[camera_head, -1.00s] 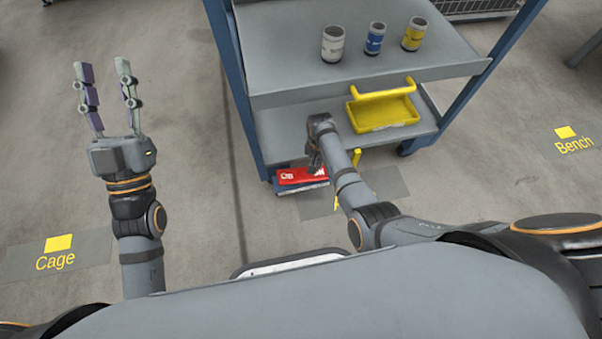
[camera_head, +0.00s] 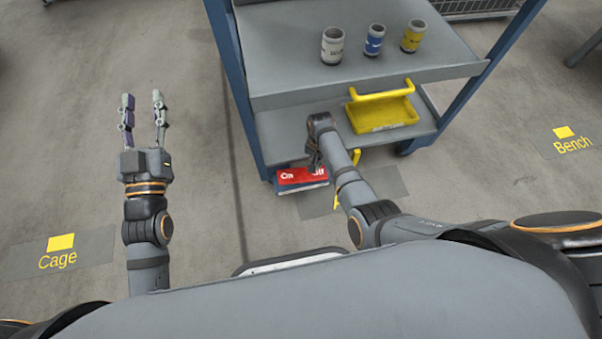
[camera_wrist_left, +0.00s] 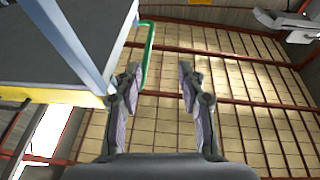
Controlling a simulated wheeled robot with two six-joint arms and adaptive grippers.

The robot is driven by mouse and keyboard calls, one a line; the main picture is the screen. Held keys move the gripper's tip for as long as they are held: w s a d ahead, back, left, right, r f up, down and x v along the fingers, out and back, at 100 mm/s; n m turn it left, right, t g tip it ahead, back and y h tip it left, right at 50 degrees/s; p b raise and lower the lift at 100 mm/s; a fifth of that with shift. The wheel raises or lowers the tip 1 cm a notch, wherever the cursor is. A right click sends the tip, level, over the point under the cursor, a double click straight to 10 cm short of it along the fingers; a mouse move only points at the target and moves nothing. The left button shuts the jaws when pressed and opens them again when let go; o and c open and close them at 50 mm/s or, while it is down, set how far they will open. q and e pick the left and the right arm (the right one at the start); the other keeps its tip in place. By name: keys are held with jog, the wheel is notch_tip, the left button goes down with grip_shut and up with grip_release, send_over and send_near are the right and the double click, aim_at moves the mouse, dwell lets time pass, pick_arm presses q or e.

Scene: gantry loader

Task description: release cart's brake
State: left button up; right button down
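The cart (camera_head: 262,101) has blue posts and grey shelves. My left gripper (camera_head: 143,98) is open and empty, well left of the cart. In the left wrist view its two fingers (camera_wrist_left: 160,78) stand apart with nothing between them.
White, blue (camera_head: 374,40) and yellow cans stand on the top shelf. A yellow tray (camera_head: 382,113) sits on the lower shelf. Floor labels "Cage" (camera_head: 58,261) and "Bench" (camera_head: 572,146) lie to either side. The floor left of the cart is clear.

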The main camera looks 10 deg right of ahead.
jog(key=shift+r, duration=0.2)
jog(key=shift+r+p, duration=0.15)
jog(key=shift+p, duration=0.2)
jog(key=shift+r+p, duration=0.25)
jog(key=shift+p, duration=0.1)
pick_arm(q)
jog(key=shift+s+f+g, duration=1.6)
jog(key=shift+f+g, duration=2.6)
jog(key=shift+f, duration=4.9)
pick_arm(e)
jog(key=shift+r+p, duration=0.3)
jog(key=shift+p, duration=0.05)
jog(key=shift+r, duration=0.2)
jog(key=shift+r+p, duration=0.25)
jog(key=shift+p, duration=0.2)
pick_arm(q)
jog(key=s+d+f+g+p, duration=0.1)
jog(key=s+f+g, duration=0.7)
jog(key=s+f, duration=0.4)
jog(key=shift+s+d+f, duration=0.25)
jog(key=shift+s+d, duration=0.05)
jog(key=shift+s, duration=0.35)
pick_arm(e)
jog(key=shift+r, duration=0.4)
